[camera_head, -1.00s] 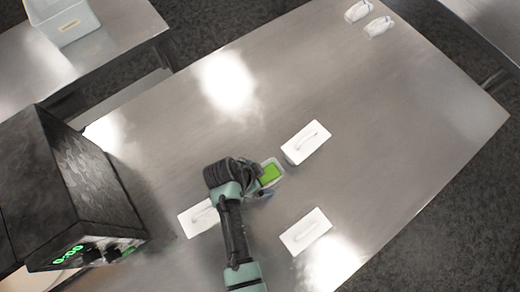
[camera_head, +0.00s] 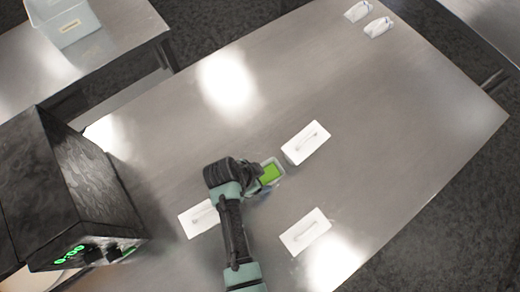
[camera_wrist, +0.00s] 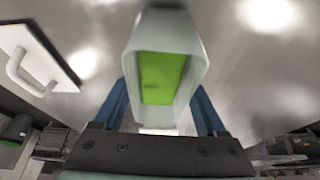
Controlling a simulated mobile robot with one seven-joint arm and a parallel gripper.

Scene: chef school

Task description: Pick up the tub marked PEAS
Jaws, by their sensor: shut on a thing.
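A pale tub (camera_head: 278,163) with bright green contents is between the fingers of my gripper (camera_head: 266,177), near the middle of the steel table. In the wrist view the tub (camera_wrist: 197,48) fills the space between the two blue fingers of my gripper (camera_wrist: 162,112), which is shut on it. No PEAS marking can be read on the tub. I cannot tell whether its base is clear of the table.
White lids with handles lie at right (camera_head: 306,143), front (camera_head: 305,232) and left (camera_head: 199,219) of the tub on the steel table (camera_head: 400,130). Two small white items (camera_head: 379,27) stand at the far edge. A dark oven (camera_head: 70,190) is at left; a pale bin (camera_head: 66,27) stands on another table.

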